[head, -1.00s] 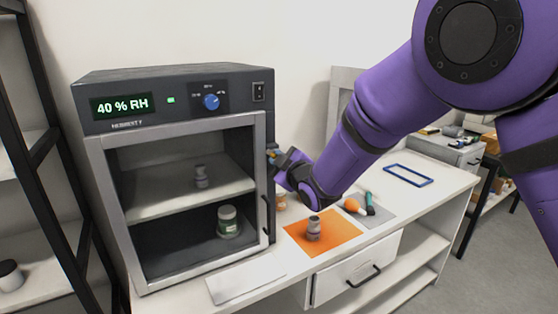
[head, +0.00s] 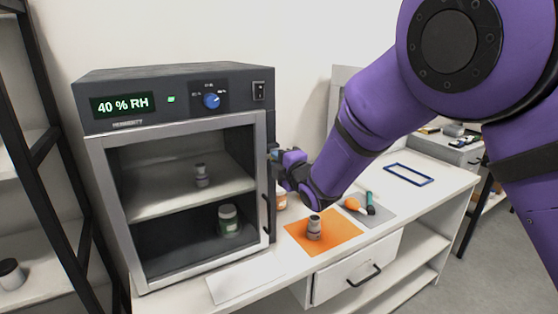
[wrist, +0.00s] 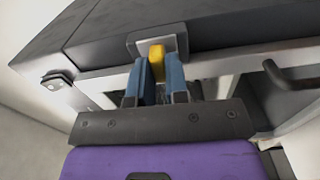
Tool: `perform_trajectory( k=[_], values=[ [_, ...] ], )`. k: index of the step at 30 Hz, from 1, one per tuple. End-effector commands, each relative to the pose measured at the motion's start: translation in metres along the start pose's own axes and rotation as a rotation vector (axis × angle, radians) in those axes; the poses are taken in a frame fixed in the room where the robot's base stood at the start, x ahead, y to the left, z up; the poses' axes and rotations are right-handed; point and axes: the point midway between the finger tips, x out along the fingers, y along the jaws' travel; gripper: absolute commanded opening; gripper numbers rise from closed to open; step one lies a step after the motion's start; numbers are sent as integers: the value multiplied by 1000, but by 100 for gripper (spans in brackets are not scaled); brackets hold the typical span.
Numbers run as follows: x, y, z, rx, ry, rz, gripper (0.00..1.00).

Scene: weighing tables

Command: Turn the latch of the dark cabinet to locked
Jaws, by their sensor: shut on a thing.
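The dark cabinet (head: 180,76) stands at the left of the table, its silver-framed glass door (head: 188,128) closed against the body. The latch has a yellow knob (wrist: 156,61) on a grey plate at the door's edge. My gripper (wrist: 157,80) has its blue fingers on either side of the yellow knob and is shut on it. The knob points along the fingers in the wrist view. In the head view my gripper (head: 276,158) is at the cabinet's right front edge and the knob is hidden.
A dark door handle (wrist: 290,77) is close to the right of my gripper. On the table are an orange mat (head: 340,242) with a grey vial (head: 314,228), a grey mat (head: 382,216) with tools, and a blue frame (head: 408,174). A black rack (head: 45,150) stands at left.

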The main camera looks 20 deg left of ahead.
Motion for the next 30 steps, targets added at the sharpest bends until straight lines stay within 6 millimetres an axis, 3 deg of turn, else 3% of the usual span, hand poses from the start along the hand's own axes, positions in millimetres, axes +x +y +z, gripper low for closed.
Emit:
perform_trajectory(
  k=[18, 19, 22, 30],
  values=[
    [0, -1, -1, -44, 2, -2, 0],
    [0, -1, -1, -44, 2, -2, 17],
    [0, -1, -1, -44, 1, -2, 40],
    [0, -1, 0, -43, 0, -1, 40]
  ],
)
